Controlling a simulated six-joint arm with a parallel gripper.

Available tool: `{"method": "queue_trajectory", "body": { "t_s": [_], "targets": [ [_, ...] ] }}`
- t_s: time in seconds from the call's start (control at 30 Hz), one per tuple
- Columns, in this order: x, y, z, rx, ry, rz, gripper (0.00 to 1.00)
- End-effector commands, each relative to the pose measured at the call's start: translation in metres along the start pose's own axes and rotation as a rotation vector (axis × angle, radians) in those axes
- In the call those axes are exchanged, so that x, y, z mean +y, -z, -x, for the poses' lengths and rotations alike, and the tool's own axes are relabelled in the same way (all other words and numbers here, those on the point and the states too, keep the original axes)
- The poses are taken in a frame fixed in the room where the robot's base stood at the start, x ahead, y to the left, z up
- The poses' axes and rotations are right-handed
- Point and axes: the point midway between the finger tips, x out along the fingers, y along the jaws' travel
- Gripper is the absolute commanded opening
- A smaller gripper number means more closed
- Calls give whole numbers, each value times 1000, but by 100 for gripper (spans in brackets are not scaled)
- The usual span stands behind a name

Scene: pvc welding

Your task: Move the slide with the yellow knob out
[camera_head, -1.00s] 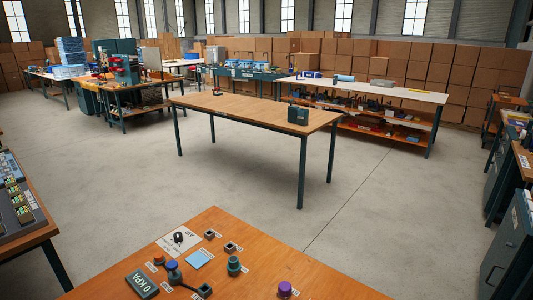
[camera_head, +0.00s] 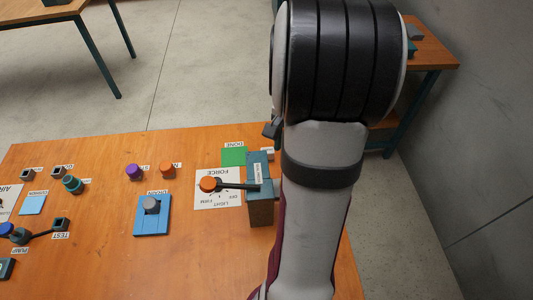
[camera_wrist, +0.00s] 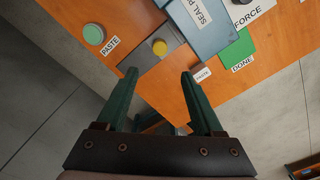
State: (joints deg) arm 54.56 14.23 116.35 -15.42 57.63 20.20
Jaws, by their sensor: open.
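In the wrist view, the round yellow knob (camera_wrist: 160,47) sits on a flat grey slide (camera_wrist: 145,64) at the edge of a blue-grey box (camera_wrist: 207,24) with a label partly reading "SEAL". My gripper (camera_wrist: 159,75) is open and empty. Its two green fingers point toward the knob, with the knob seen just past and between the fingertips, not touched. In the head view, my arm covers the right side of the bench, and my gripper and the yellow knob are hidden. The blue-grey box shows in the head view (camera_head: 261,205) left of my arm.
A green round button (camera_wrist: 93,34) labelled PASTE lies left of the knob, and a green DONE pad (camera_wrist: 236,50) lies right. In the head view, an orange knob (camera_head: 208,184) with a black lever and a blue plate (camera_head: 152,222) with a grey knob stand left of the box.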

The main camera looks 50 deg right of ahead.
Motion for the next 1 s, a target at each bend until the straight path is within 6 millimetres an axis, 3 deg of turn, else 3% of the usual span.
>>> {"method": "queue_trajectory", "body": {
  "t_s": [0.3, 0.5, 0.7, 0.93, 1.0],
  "targets": [
    [1, -2, -83, -6, -3, 1, 69],
    [0, -2, -118, -5, -1, 1, 69],
    [0, -1, -131, -2, 0, 3, 69],
    [0, -1, -132, -1, 1, 3, 69],
    [0, -1, -132, -1, 1, 2, 58]
  ]
}}
